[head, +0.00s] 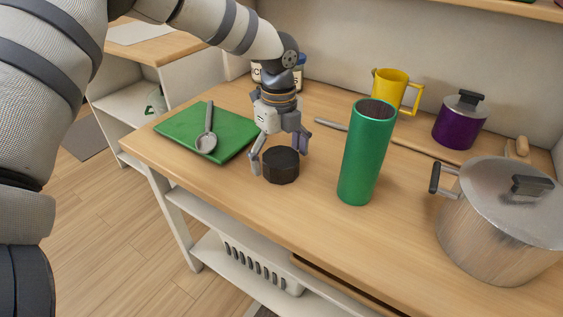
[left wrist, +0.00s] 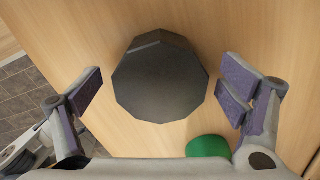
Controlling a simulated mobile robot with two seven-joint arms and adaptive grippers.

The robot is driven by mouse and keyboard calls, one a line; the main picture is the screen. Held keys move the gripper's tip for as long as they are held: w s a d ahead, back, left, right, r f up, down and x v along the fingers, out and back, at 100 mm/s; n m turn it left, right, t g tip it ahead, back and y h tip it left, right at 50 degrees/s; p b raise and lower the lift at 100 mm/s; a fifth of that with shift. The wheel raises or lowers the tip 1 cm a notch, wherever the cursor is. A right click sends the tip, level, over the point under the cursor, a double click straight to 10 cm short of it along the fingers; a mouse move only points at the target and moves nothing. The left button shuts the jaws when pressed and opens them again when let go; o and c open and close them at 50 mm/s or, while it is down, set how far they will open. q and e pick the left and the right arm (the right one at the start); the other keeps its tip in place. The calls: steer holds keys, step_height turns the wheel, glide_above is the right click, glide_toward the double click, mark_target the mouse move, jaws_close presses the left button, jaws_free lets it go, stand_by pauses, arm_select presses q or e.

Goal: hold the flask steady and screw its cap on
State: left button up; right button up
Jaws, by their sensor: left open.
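The green flask (head: 367,152) stands upright on the wooden counter, its dark top uncovered. The black many-sided cap (head: 281,165) sits on the counter to the left of the flask. My left gripper (head: 278,160) is open above the cap, with one finger on each side. In the left wrist view the cap (left wrist: 160,77) lies between the spread finger pads (left wrist: 165,95), with gaps on both sides. A green rounded piece (left wrist: 208,147), likely part of the flask, shows at the lower edge there. My right gripper is not in view.
A green board (head: 180,140) with a grey spoon (head: 207,137) lies to the left. A steel pot (head: 500,225) stands to the right. A yellow pitcher (head: 391,88), a purple pot (head: 459,122) and jars are behind. The front counter edge is clear.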

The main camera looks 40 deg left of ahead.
arm_select(q)
steer(key=shift+d+f, duration=0.1)
steer(key=shift+f, duration=0.4)
steer(key=c, duration=1.2)
steer(key=shift+o, duration=0.2)
steer(key=shift+r, duration=0.1)
